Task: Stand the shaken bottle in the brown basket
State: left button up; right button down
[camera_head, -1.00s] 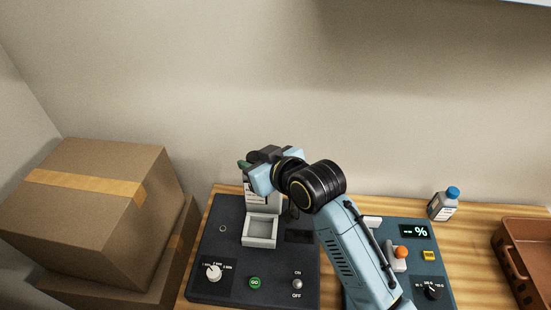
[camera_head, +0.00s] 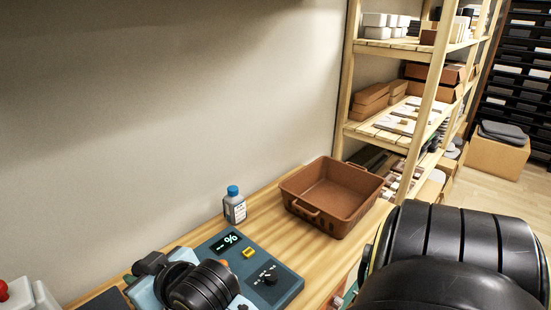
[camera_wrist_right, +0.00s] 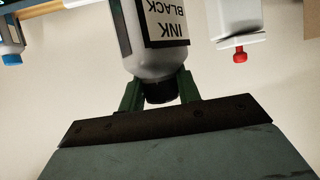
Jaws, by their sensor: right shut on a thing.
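A pale bottle with a black cap and an "INK BLACK" label (camera_wrist_right: 165,22) fills the top middle of the right wrist view. My right gripper's green fingers (camera_wrist_right: 160,88) are shut around it at the cap end. In the head view my right gripper (camera_head: 143,272) is at the lower left, partly cut off, and the held bottle cannot be made out there. The brown basket (camera_head: 318,222) stands on the wooden bench to the right and looks empty, well apart from the gripper. My left gripper is not in view.
A blue-capped bottle (camera_head: 235,209) stands on the bench between the blue-grey control panel (camera_head: 283,287) and the basket. A white device with a red knob (camera_head: 22,294) is at the lower left. Wooden shelves (camera_head: 400,50) rise behind the basket. Bare bench lies around the basket.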

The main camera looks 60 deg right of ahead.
aim_at(335, 208)
jog(key=k, duration=0.35)
jog(key=u, duration=0.8)
jog(key=k, duration=1.55)
jog(key=z, duration=1.9)
jog(key=i, duration=1.65)
